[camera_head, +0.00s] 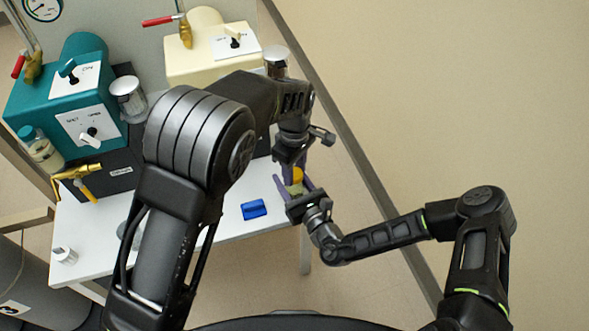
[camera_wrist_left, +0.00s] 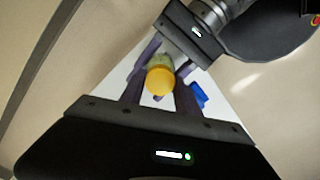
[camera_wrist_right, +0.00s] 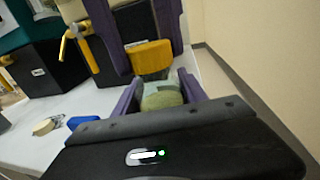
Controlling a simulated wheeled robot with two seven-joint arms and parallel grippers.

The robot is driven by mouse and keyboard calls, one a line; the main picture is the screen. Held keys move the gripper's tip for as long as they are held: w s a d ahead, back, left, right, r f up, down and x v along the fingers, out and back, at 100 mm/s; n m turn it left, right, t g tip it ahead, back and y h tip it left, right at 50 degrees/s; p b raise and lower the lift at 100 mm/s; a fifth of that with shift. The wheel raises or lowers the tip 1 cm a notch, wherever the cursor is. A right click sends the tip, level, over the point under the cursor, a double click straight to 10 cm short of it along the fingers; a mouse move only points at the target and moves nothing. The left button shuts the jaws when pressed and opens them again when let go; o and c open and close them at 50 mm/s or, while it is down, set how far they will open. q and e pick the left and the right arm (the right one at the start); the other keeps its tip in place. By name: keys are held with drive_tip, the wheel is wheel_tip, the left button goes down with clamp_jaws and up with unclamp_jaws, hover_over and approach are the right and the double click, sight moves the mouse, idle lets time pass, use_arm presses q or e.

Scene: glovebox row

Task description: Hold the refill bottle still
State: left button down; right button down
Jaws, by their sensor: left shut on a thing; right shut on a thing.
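The refill bottle (camera_head: 296,188) has a pale green body and a yellow cap (camera_head: 297,174). It is held in the air past the right front of the white table. My right gripper (camera_wrist_right: 160,92) is shut on the bottle's body (camera_wrist_right: 162,98), one purple finger on each side. My left gripper (camera_wrist_left: 160,92) comes from the opposite side and is shut on the yellow cap (camera_wrist_left: 160,82). In the head view my left gripper (camera_head: 294,168) and right gripper (camera_head: 296,186) face each other, and their fingers hide part of the bottle.
The white table (camera_head: 225,222) carries a blue block (camera_head: 254,209) and a small white cup (camera_head: 64,256). Behind stand a teal machine (camera_head: 65,95) and a cream machine (camera_head: 205,50), with a brass tap (camera_head: 78,173) at left. Open floor lies to the right.

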use_arm(q)
drive_tip(key=shift+r, duration=0.1)
drive_tip(key=shift+r, duration=0.95)
drive_tip(key=shift+r, duration=0.1)
drive_tip(key=shift+r, duration=1.95)
use_arm(e)
drive_tip(key=c, duration=0.6)
unclamp_jaws()
drive_tip(key=shift+o, duration=0.2)
use_arm(q)
drive_tip(key=shift+r+p, duration=0.35)
use_arm(e)
drive_tip(key=v, duration=1.2)
